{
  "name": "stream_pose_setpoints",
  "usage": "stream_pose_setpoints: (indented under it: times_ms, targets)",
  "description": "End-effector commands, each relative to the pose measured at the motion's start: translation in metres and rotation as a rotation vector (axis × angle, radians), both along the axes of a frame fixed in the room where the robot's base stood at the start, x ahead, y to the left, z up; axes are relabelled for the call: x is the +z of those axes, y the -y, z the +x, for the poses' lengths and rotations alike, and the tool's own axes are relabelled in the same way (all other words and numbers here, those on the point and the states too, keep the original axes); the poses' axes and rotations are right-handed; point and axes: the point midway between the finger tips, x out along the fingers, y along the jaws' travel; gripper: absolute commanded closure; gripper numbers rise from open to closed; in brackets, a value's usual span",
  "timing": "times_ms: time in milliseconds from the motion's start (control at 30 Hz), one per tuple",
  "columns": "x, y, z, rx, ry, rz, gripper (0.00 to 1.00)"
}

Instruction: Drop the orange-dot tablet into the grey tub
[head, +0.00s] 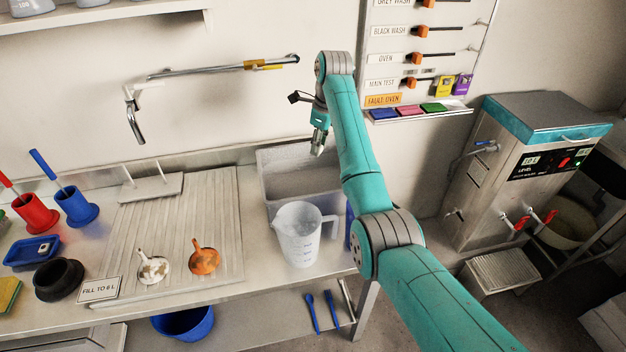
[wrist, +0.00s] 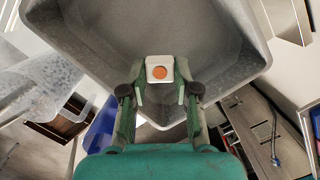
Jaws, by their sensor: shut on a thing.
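In the wrist view, a white tablet with an orange dot (wrist: 160,72) is held between the fingertips of my gripper (wrist: 160,85). The grey tub (wrist: 85,22) fills the view behind and below it. In the head view, my gripper (head: 317,150) points down over the grey tub (head: 275,169), which stands against the wall at the back of the counter. The tablet is too small to make out in the head view. The tub's right part is hidden by my arm.
A clear measuring jug (head: 298,240) stands just in front of the tub. A ribbed drainboard (head: 205,205) lies to the left with a white and an orange ladle-like piece (head: 205,260). A wall tap (head: 135,120) is up left. A steel machine (head: 520,160) stands right.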

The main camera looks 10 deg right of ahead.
Motion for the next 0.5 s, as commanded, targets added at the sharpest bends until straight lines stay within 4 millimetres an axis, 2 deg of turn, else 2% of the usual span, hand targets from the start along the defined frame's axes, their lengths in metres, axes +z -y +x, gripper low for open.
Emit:
stream_pose_setpoints:
  times_ms: [500]
  targets:
    - [-0.050,0.000,-0.001,0.000,-0.003,0.000,0.87]
